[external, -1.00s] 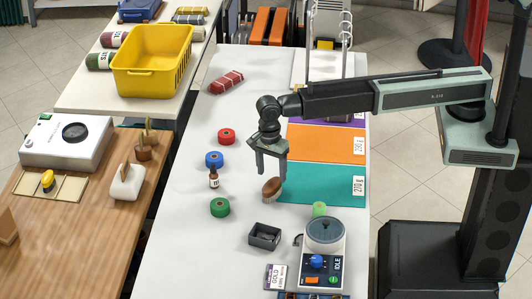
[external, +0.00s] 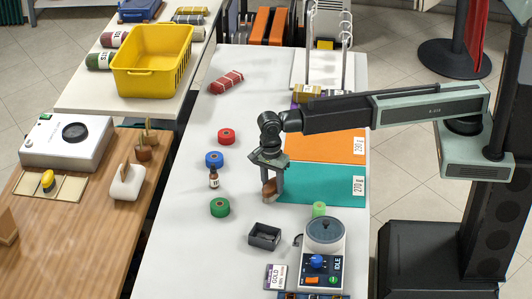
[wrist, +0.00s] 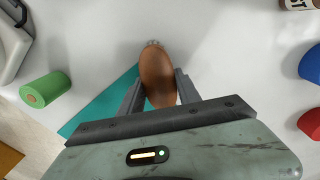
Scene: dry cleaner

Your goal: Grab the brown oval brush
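The brown oval brush (external: 268,191) is on the white table beside the left edge of the teal mat. My gripper (external: 272,183) is down at it, with one finger on each side. In the wrist view the brush (wrist: 158,72) runs lengthwise between the two grey fingers (wrist: 160,90), which lie against its sides with no clear gap. My gripper looks shut on it. The lower part of the brush is hidden beneath its brown back. I cannot see it lifted clear of the table.
A green roll (external: 319,210) is to the right. Green (external: 220,207), blue (external: 214,159) and red (external: 226,136) rolls and a small bottle (external: 214,179) stand to the left.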

